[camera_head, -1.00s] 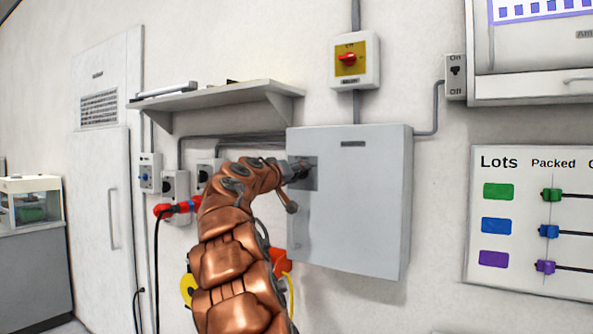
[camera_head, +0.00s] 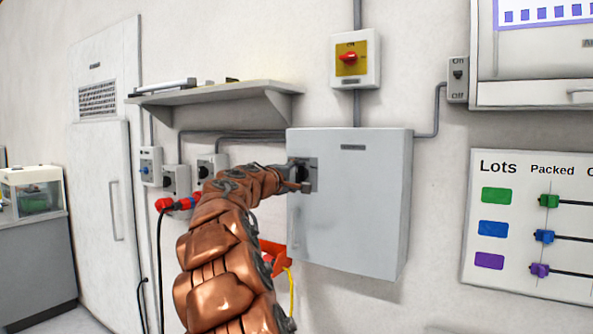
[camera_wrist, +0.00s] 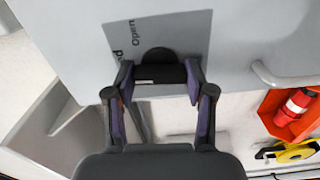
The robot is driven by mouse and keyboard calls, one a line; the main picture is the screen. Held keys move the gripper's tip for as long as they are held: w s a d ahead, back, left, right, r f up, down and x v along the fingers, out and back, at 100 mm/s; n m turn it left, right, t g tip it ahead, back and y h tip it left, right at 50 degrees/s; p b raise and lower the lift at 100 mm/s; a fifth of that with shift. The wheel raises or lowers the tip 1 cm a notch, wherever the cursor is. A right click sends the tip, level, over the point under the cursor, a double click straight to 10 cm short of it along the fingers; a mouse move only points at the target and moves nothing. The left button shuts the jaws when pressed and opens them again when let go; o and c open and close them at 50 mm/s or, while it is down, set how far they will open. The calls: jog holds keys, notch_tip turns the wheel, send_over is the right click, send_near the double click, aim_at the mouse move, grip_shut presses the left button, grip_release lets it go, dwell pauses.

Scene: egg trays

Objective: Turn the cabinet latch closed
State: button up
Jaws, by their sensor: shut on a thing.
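The grey cabinet (camera_head: 360,205) hangs on the wall with its door shut flat. Its latch is on a darker plate (camera_head: 313,176) near the door's upper left edge. In the wrist view, the black latch (camera_wrist: 158,68) has a rounded top and a straight bar across it. The plate (camera_wrist: 190,32) carries the word "Open" and part of another word. My gripper (camera_wrist: 159,80) has its two fingers at either end of the bar and is shut on the latch. In the head view, my gripper (camera_head: 297,176) is at the plate, and my arm hides most of the latch.
A shelf (camera_head: 215,100) juts out above left of the cabinet. Several switches and a red plug (camera_head: 178,204) are on the wall at left. A red holder (camera_wrist: 285,115) with a red cylinder is below the cabinet. A curved handle (camera_wrist: 285,80) is on the door.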

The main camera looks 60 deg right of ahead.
jog(key=shift+n, duration=0.5)
jog(key=o, duration=1.2)
jog(key=shift+c, duration=0.2)
jog(key=a, duration=1.2)
jog(key=shift+s+p, duration=0.25)
jog(key=shift+p, duration=0.05)
